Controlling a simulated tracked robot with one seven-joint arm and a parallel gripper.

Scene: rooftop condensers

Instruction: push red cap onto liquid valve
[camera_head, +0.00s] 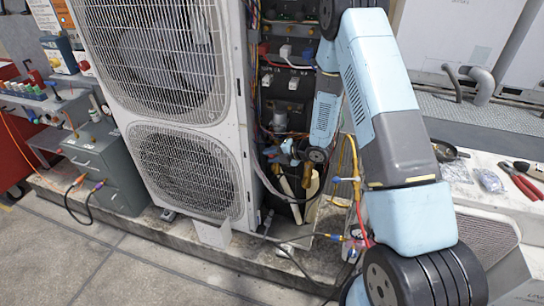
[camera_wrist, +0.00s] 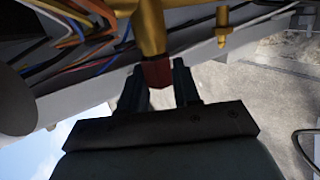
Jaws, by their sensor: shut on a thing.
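The red cap (camera_wrist: 158,74) is between the two dark fingers of my gripper (camera_wrist: 156,78) in the wrist view, and the gripper is shut on it. A brass valve body (camera_wrist: 150,28) comes down from the top of that view and meets the cap, in line with it. The cap appears to touch the brass end; how far it sits on it I cannot tell. In the head view my arm reaches into the open side of the condenser (camera_head: 160,95), and the cap is too small or hidden there to make out.
A smaller brass fitting (camera_wrist: 222,27) stands to the right of the valve. Coloured wires (camera_wrist: 85,40) run close by on the left. In the head view, yellow hoses (camera_head: 355,170) hang beside my arm. Red-handled pliers (camera_head: 522,183) lie on the ledge at right.

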